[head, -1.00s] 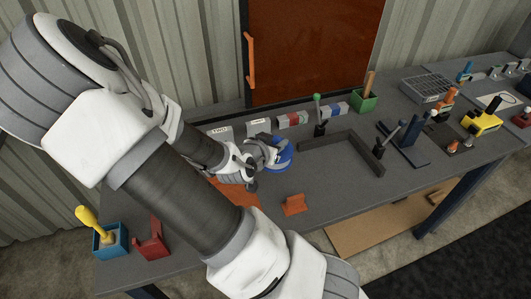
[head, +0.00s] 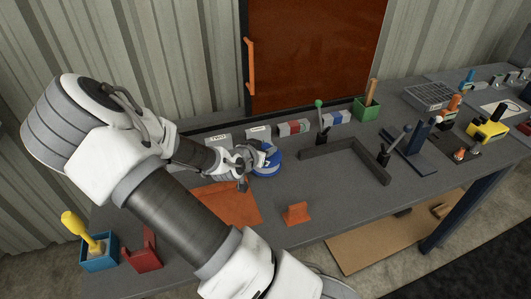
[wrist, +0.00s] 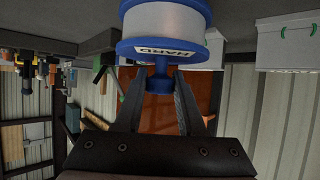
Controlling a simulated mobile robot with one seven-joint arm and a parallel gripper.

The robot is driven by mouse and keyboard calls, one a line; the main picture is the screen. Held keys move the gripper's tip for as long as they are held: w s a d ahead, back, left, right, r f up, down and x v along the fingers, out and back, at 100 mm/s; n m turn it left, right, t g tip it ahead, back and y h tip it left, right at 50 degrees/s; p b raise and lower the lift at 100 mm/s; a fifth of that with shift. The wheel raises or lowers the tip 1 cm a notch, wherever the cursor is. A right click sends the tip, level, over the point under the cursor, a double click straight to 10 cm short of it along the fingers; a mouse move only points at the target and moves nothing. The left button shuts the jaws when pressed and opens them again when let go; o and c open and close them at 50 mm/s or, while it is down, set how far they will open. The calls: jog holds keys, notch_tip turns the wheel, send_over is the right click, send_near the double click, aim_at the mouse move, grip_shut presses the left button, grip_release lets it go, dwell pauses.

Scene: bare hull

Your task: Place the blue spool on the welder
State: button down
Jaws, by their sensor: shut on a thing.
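The blue spool (head: 267,161) is at the end of my arm, over the back-left part of the grey bench. In the wrist view the spool (wrist: 165,28) has blue flanges, a white winding and a label reading HARD. My gripper (wrist: 157,82) is shut on the small blue knob at the spool's end. In the head view my gripper (head: 249,163) partly hides the spool's left side. I cannot tell the gap between spool and bench. I cannot tell for certain which item is the welder.
Small labelled boxes (head: 258,132) line the back edge near the spool. An orange mat (head: 235,203) and orange stand (head: 297,213) lie in front. A dark angled bar (head: 345,147) and lever tools (head: 383,150) stand to the right. Bare bench lies between.

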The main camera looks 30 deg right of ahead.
jog(key=shift+f, duration=0.65)
jog(key=shift+f, duration=0.15)
jog(key=c, duration=0.5)
grip_release()
